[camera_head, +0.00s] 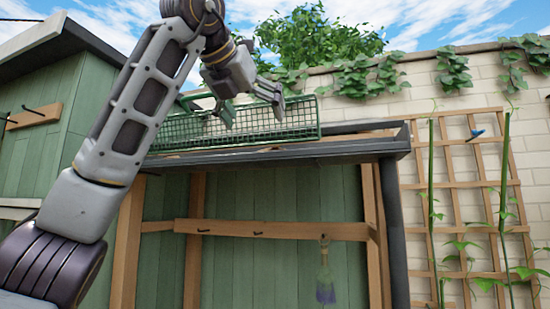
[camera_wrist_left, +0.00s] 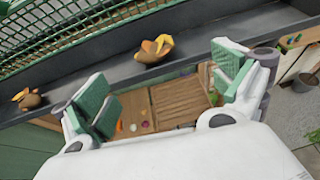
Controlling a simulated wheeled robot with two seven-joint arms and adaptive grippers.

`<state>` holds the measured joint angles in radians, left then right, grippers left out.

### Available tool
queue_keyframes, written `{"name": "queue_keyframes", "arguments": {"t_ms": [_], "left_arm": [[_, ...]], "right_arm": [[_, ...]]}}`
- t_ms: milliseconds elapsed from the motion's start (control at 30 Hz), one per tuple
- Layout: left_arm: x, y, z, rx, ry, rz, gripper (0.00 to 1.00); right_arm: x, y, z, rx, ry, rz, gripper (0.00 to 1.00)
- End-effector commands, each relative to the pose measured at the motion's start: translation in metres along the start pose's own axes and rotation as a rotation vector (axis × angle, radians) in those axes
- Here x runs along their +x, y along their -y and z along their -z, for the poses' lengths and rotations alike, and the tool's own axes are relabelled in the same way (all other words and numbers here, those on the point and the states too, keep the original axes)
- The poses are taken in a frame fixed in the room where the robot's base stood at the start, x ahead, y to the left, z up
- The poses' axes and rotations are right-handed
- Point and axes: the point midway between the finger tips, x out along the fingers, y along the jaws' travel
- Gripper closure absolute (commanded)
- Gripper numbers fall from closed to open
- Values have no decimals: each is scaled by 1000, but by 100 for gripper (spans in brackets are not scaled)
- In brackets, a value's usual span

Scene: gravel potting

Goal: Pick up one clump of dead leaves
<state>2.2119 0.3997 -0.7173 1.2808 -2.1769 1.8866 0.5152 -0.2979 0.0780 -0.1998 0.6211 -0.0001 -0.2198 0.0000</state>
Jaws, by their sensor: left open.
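In the left wrist view, one clump of dead leaves (camera_wrist_left: 153,50), brown with orange and yellow leaves, lies in the dark grey gutter (camera_wrist_left: 190,66). A second clump of dead leaves (camera_wrist_left: 27,99) lies farther left in the gutter. My left gripper (camera_head: 252,109) is raised at the gutter, in front of the green wire basket. Its two fingers (camera_wrist_left: 165,88) are spread with nothing between them, and the first clump appears beyond the gap between them. My right gripper is out of view.
A green wire basket (camera_head: 290,122) stands behind the gutter edge (camera_head: 250,155). A drainpipe (camera_head: 397,230) runs down at the gutter's right end. A wooden trellis (camera_head: 455,185) with plants stands at right. A brush (camera_head: 325,275) hangs below the gutter.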

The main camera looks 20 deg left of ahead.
Motion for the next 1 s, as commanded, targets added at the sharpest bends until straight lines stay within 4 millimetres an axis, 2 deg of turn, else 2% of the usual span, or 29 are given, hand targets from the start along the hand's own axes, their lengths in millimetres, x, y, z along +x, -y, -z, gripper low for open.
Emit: {"name": "queue_keyframes", "arguments": {"t_ms": [233,633,833,1000], "left_arm": [[-8,-8,-2,-13,-2,-29,4],[-7,-8,-1,-13,-3,-30,4],[4,-8,-2,-13,-5,-29,4],[24,-8,-2,-13,-5,-29,4]], "right_arm": [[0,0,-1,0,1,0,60],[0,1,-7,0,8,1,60],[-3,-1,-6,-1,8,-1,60],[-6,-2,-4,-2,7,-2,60]]}}
